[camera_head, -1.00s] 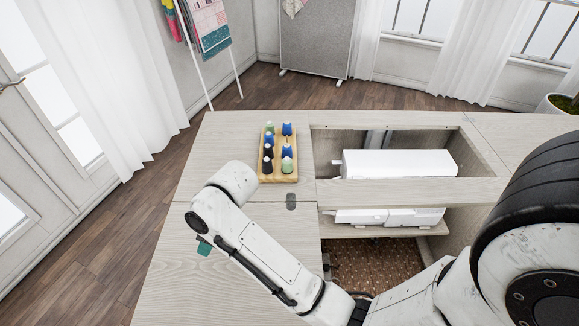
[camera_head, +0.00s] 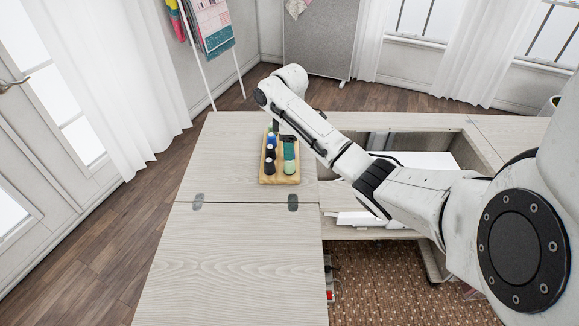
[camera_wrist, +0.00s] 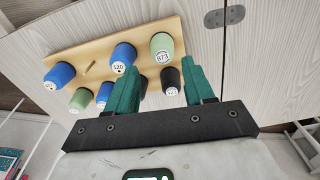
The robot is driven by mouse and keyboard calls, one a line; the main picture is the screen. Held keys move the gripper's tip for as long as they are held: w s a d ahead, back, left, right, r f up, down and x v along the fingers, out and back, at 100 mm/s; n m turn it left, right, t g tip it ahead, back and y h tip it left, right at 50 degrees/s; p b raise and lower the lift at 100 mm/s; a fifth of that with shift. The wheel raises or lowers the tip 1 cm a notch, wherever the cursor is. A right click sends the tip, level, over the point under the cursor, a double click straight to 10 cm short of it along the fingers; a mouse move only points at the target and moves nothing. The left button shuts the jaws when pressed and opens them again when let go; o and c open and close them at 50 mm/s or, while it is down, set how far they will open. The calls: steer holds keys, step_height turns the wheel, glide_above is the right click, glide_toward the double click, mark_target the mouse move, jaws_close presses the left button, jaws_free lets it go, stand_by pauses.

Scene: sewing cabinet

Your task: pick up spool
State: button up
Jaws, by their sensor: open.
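A wooden spool rack (camera_head: 280,181) stands on the cabinet top, holding blue, black and green spools. A green spool (camera_head: 289,168) is at its front right and a black spool (camera_head: 269,167) at its front left. My gripper (camera_head: 289,149) is over the rack's right side, its teal fingers hiding part of that row. In the wrist view, my gripper (camera_wrist: 158,66) is open with nothing held. A black spool (camera_wrist: 171,80) shows between its fingers, beside the right one. A green spool (camera_wrist: 162,47) is just past the fingertips. Whether the fingers straddle a spool is unclear.
Blue spools (camera_wrist: 60,74) and a bare peg (camera_wrist: 91,67) share the rack. An open cabinet well with a white machine (camera_head: 425,160) lies to the right, partly behind my arm. The wooden cabinet top (camera_head: 235,255) in front is clear.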

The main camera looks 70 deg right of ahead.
mark_target(290, 162)
steer(key=shift+s+a+f, duration=0.1)
steer(key=shift+a+f, duration=0.05)
steer(key=shift+f, duration=3.35)
steer(key=shift+c, duration=0.2)
steer(key=c, duration=0.8)
